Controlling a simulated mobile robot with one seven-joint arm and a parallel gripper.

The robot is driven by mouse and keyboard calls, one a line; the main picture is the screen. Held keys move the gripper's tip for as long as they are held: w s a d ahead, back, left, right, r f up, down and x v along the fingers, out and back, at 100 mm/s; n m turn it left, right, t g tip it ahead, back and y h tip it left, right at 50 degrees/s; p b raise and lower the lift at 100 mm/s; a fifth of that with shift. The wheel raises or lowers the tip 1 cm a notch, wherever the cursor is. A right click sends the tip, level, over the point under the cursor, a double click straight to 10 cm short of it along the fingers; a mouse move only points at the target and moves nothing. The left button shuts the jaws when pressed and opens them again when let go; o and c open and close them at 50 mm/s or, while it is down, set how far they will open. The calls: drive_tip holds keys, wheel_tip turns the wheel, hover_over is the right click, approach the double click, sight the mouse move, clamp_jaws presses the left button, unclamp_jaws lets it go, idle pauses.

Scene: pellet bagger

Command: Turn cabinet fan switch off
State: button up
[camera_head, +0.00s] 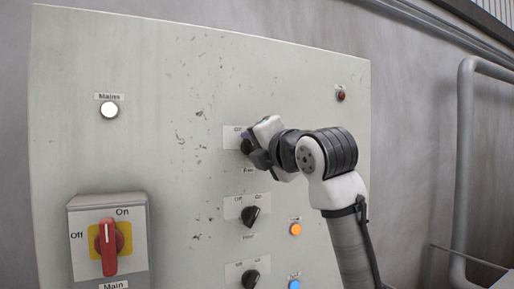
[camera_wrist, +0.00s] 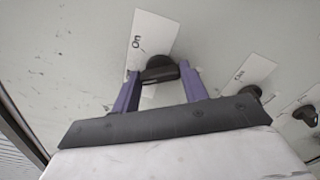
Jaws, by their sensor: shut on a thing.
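The cabinet fan switch is a black rotary knob (camera_wrist: 160,68) on a white label plate; the wrist view shows "On" on the plate. In the head view its plate (camera_head: 231,137) shows at the top of the switch column, with a label under it that seems to read "Fan". My gripper (camera_wrist: 158,77) has its two purple fingers on either side of the knob and is shut on it. In the head view my gripper (camera_head: 256,150) hides most of the knob. Which way the knob points is hard to tell.
Two more black knobs (camera_head: 250,216) (camera_head: 250,279) sit below on the grey panel (camera_head: 190,60), with orange (camera_head: 295,229) and blue (camera_head: 293,285) lamps beside them. A red main switch (camera_head: 108,247) is lower left. A lit Mains lamp (camera_head: 109,110) and a red lamp (camera_head: 341,96) are above.

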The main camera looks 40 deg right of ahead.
drive_tip(key=shift+f, duration=0.1)
drive_tip(key=o, duration=1)
drive_tip(key=b+v, duration=0.5)
drive_tip(key=v, duration=0.8)
drive_tip(key=shift+s+a, duration=0.1)
drive_tip(key=shift+s, duration=0.3)
